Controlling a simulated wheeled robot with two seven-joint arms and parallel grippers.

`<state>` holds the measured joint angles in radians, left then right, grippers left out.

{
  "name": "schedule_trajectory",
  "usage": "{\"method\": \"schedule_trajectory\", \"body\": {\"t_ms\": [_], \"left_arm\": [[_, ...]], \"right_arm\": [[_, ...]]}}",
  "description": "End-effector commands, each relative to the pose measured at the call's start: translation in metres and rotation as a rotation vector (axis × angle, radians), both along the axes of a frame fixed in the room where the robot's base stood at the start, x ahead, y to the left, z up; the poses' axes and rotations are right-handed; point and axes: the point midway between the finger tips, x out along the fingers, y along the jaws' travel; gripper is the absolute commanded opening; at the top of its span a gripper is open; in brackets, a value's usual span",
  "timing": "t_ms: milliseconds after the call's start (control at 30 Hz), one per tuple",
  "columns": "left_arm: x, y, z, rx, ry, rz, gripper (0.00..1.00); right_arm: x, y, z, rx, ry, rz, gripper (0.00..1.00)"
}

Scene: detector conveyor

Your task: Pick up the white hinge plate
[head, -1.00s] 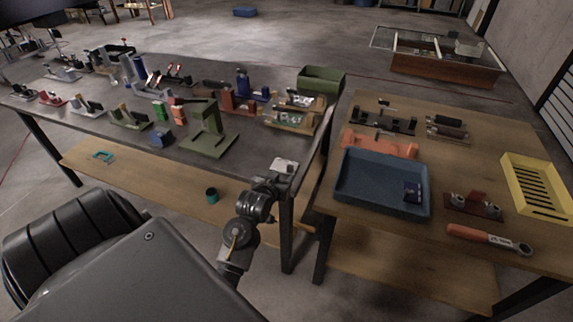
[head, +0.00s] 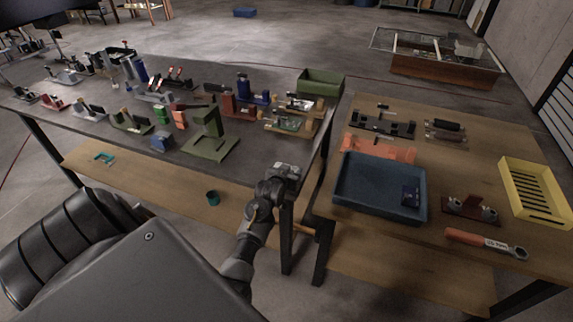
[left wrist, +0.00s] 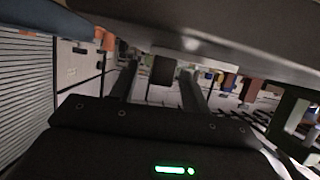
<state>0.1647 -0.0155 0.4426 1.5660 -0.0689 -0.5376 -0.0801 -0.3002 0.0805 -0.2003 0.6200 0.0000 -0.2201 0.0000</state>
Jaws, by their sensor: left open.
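The white hinge plate (head: 284,166) lies at the near right corner of the dark table, mostly hidden behind my left gripper (head: 286,174) in the head view. Only a pale sliver of it shows. My left gripper is open at that corner, right by the plate. In the left wrist view the two fingers of my left gripper (left wrist: 160,88) stand apart, with a small dark block and a pale edge seen between them. I cannot tell whether the fingers touch the plate. My right gripper is not in view.
The dark table (head: 262,160) carries a green stand (head: 208,135) and several small fixtures to the left. A wooden table on the right holds a blue tray (head: 365,207), a yellow slotted tray (head: 535,190) and an orange-handled tool (head: 480,240). A gap separates the tables.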

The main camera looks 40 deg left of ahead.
Motion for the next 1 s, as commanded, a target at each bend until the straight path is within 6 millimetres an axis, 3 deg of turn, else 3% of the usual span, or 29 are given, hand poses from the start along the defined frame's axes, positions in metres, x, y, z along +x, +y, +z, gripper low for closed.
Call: {"method": "schedule_trajectory", "body": {"t_ms": [267, 633, 1000], "left_arm": [[0.0033, 0.0014, -0.0019, 0.000, -0.001, 0.000, 0.47], [0.0032, 0.0011, -0.0017, 0.000, 0.000, 0.000, 0.01], [0.0037, 0.0013, 0.0015, 0.002, -0.003, 0.000, 0.00]], "right_arm": [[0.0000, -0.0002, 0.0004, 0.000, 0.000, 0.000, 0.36], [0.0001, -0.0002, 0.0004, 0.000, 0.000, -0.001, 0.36], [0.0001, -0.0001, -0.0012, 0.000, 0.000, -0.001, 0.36]]}}
